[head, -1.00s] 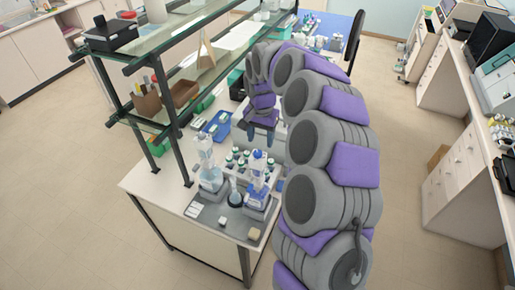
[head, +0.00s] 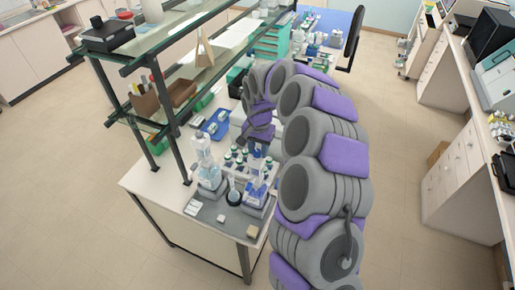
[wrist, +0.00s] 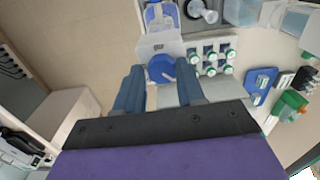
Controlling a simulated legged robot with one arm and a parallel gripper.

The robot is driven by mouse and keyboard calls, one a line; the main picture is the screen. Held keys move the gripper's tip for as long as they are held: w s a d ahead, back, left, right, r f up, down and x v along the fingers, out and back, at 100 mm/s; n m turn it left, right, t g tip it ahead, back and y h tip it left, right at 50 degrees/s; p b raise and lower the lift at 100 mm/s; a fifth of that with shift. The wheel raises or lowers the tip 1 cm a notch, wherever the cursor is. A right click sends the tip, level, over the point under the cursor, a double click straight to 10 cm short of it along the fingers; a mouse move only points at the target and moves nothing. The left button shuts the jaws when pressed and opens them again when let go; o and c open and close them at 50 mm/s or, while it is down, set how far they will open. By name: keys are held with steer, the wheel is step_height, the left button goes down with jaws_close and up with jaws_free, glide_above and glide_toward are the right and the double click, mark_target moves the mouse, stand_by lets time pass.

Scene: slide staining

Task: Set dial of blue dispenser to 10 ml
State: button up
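In the head view my gripper (head: 257,148) hangs just above and behind the dispenser's top. Contact cannot be seen, and the dial's setting cannot be read.
A clear dispenser (head: 207,165) stands to the left. A rack of green-capped vials (wrist: 208,57) is close beside the blue part. A blue tray (head: 216,126) lies further back. The shelf unit (head: 168,110) stands along the bench's left side. The floor on the right is free.

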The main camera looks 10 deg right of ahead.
steer(key=shift+a, duration=0.1)
steer(key=shift+c, duration=0.7)
steer(key=shift+a, duration=1.1)
steer(key=c, duration=0.5)
steer(key=shift+d+n+b, duration=0.35)
steer(key=shift+d+n, duration=0.15)
steer(key=shift+d, duration=0.2)
steer(key=shift+d+f+n+b, duration=0.1)
steer(key=shift+d+n+b, duration=0.15)
steer(key=shift+n, duration=0.35)
steer(key=n, duration=0.2)
steer(key=a+n+b, duration=0.1)
steer(key=n, duration=0.1)
steer(key=shift+d+n+b, duration=0.3)
steer(key=shift+n+b, duration=0.1)
steer(key=shift+n, duration=1)
steer(key=shift+a, duration=0.1)
